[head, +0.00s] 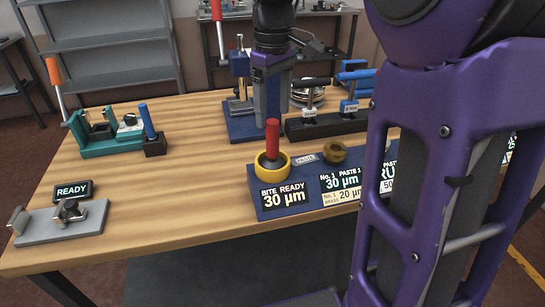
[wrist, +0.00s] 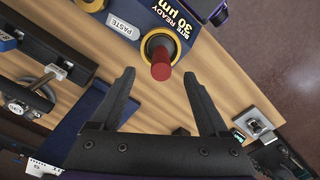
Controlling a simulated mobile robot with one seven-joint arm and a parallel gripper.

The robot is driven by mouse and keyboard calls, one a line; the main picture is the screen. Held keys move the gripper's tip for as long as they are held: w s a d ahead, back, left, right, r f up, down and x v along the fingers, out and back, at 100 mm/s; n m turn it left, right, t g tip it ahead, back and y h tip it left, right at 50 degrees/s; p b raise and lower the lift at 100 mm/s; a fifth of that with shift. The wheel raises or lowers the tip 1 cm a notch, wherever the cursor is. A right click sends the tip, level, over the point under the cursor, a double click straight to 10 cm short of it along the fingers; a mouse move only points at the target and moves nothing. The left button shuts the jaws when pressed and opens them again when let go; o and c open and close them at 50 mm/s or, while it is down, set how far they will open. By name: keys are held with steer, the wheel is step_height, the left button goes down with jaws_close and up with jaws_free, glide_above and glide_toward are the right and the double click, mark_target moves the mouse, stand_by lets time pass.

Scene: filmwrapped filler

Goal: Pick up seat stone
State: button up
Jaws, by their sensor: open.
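No label in view reads seat stone. A tool with a red upright handle (head: 272,138) and a dark base stands in a yellow ring (head: 285,162) on a dark blue block (head: 262,207) marked "BITE READY 30 µm". In the wrist view the red handle (wrist: 161,68) points toward the camera, and the yellow ring (wrist: 150,40) surrounds its foot. My gripper (wrist: 160,76) is open and empty, its two black fingers spread with the handle seen between and beyond their tips. In the head view my gripper (head: 271,112) hangs above and behind the tool, apart from it.
A brass-coloured cup (head: 335,152) and a "PASTE" label (head: 306,158) are on the block. A teal fixture (head: 105,137) stands left, and a grey plate with a clamp (head: 60,220) lies front left. A dark rack (head: 325,127) stands behind. The wooden table (head: 190,190) is clear left of the block.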

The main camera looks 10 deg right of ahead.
mark_target(272, 135)
steer(key=shift+f+b, duration=0.65)
steer(key=shift+f, duration=2.85)
jaws_close()
